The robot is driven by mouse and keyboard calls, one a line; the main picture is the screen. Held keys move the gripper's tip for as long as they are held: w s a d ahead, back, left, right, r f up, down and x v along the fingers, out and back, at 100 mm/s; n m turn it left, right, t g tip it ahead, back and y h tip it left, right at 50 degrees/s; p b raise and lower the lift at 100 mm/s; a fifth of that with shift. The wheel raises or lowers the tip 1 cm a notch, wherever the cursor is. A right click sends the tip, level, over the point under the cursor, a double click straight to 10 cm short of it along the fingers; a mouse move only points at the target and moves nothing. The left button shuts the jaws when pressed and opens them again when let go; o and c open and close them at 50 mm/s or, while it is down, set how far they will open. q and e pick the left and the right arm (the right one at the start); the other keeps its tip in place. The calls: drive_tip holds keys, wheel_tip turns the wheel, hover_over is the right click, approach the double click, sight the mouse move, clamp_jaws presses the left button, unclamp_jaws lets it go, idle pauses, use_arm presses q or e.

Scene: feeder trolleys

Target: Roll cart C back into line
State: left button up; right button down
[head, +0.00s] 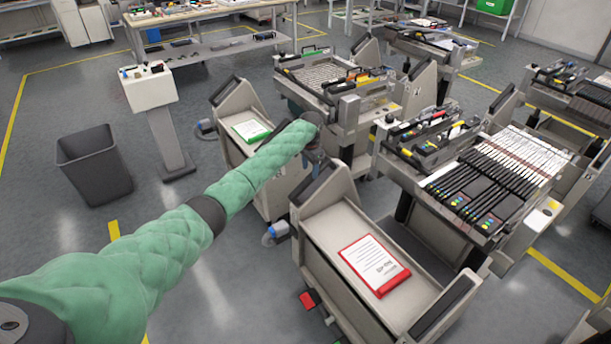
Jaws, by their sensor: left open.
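Several grey feeder trolleys stand on the floor, and I cannot read a letter that marks cart C. The nearest trolley (325,228) has a red-framed sheet (374,264) on its flat deck and a red pedal (307,300) low at its left. Behind it, another trolley (238,105) bears a green-framed sheet (251,130). My left arm, in a green sleeve, reaches across to the gap between these two. My left gripper (316,158) is open, small and dark, near the upper end of the nearest trolley; I cannot tell whether it touches. My right gripper is out of view.
A dark bin (94,165) and a post with a box on top (150,88) stand at the left. A workbench (200,50) is at the back. Yellow lines (12,120) mark the floor. Loaded feeder racks (490,175) fill the right side.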

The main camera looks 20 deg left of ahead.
sight(311, 175)
use_arm(q)
wheel_tip(311, 175, down, 4)
drive_tip(key=shift+w+d+p, duration=0.15)
drive_tip(key=shift+p, duration=0.2)
drive_tip(key=shift+f, duration=0.9)
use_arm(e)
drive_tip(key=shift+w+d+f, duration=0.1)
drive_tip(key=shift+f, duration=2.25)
use_arm(q)
clamp_jaws()
